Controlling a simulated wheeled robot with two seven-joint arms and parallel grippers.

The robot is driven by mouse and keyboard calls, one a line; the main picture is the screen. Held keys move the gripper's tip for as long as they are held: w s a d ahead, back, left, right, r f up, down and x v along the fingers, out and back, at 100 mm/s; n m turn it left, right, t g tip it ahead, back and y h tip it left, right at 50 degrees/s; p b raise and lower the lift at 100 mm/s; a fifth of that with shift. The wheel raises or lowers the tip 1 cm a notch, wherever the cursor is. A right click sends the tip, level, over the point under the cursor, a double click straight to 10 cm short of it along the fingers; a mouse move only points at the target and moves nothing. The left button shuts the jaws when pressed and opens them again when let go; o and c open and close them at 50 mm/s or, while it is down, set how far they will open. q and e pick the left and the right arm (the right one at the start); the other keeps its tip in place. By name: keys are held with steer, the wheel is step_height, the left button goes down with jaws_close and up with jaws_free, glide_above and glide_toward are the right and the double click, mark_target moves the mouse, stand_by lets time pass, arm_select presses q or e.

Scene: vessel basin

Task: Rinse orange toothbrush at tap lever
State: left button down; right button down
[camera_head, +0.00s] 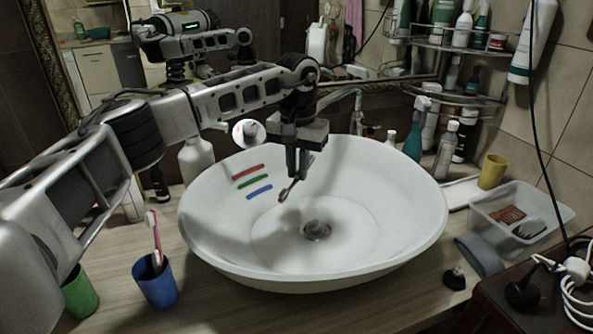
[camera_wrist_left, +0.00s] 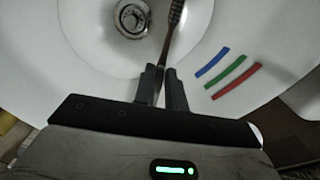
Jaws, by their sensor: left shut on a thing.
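My left gripper (camera_head: 297,172) is above the white basin (camera_head: 415,205), left of its middle, with its fingers pointing down. It is shut on a thin toothbrush (camera_head: 287,190), which looks dark orange-brown. The brush slants down and left from the fingertips and hangs over the bowl. In the left wrist view the brush (camera_wrist_left: 174,22) sticks out beyond the fingertips (camera_wrist_left: 163,73), passing beside the drain. A chrome tap (camera_head: 356,108) stands behind the basin, right of the gripper; I cannot make out its lever clearly. My right gripper is not in view.
Red, green and blue strips (camera_head: 252,180) mark the basin's inner left wall. A blue cup (camera_head: 157,284) holds a pink toothbrush; a green cup (camera_head: 80,294) is beside it. Bottles (camera_head: 447,150), a yellow cup (camera_head: 493,171) and a clear box (camera_head: 522,216) crowd the right.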

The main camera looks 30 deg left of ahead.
arm_select(q)
steer(key=shift+w+d, duration=0.1)
steer(key=shift+d, duration=0.05)
steer(key=shift+s+a, duration=0.3)
steer(key=shift+a, duration=0.25)
steer(key=shift+w+d, duration=0.1)
steer(key=shift+d, duration=0.05)
steer(key=shift+w+d+p, duration=0.2)
steer(key=shift+d+p, duration=0.2)
stand_by(0.4)
steer(key=shift+s+a, duration=0.3)
steer(key=shift+a, duration=0.25)
steer(key=shift+s+d, duration=0.1)
steer(key=s+d, duration=0.3)
steer(key=s, duration=0.4)
steer(key=shift+d, duration=0.3)
